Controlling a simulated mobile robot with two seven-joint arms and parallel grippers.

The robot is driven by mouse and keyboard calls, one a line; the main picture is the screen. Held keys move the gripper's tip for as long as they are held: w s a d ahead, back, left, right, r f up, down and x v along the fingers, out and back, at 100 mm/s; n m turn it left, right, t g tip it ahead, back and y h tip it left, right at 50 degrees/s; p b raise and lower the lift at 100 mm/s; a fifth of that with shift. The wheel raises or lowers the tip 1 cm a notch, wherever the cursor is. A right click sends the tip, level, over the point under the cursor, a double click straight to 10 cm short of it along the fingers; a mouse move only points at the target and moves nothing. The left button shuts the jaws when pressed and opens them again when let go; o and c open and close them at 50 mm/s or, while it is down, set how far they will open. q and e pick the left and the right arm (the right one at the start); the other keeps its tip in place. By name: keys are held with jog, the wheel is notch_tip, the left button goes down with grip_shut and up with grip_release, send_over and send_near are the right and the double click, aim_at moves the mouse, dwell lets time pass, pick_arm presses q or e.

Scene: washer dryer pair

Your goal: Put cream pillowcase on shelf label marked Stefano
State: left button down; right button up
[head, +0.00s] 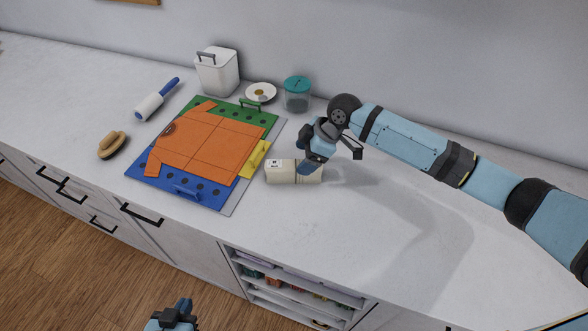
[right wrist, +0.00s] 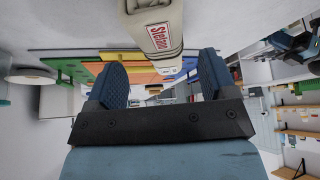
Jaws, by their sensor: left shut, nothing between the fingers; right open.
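The cream pillowcase (head: 281,178) is a folded bundle on the white counter, right of the folding board, with a small printed tag on top. In the right wrist view the cream bundle (right wrist: 177,14) bears a red-bordered label reading Stefano (right wrist: 159,37). My right gripper (head: 308,165) points down at the bundle, partly covering it. Its fingers (right wrist: 161,80) are spread, with the bundle showing between and beyond them; I cannot tell whether they touch it. My left gripper (head: 180,312) is shut and empty at the bottom edge, in front of the counter. No shelf label is readable in the head view.
An open shelf unit (head: 285,283) with colored items sits under the counter. An orange garment (head: 207,143) lies on the multicolored folding board (head: 232,209). A lint roller (head: 150,106), brush (head: 113,144), white bin (head: 217,74), dish (head: 261,93) and teal-lidded jar (head: 297,95) stand around. The counter's right is clear.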

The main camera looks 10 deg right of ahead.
aim_at(298, 163)
jog(key=x, duration=0.2)
jog(key=p+x, duration=0.1)
jog(key=x, duration=0.1)
jog(key=shift+s+a, duration=0.15)
jog(key=shift+a, duration=0.2)
jog(key=shift+a+f, duration=0.15)
jog(key=shift+f, duration=0.3)
jog(key=shift+f, duration=0.15)
jog(key=c, duration=1.1)
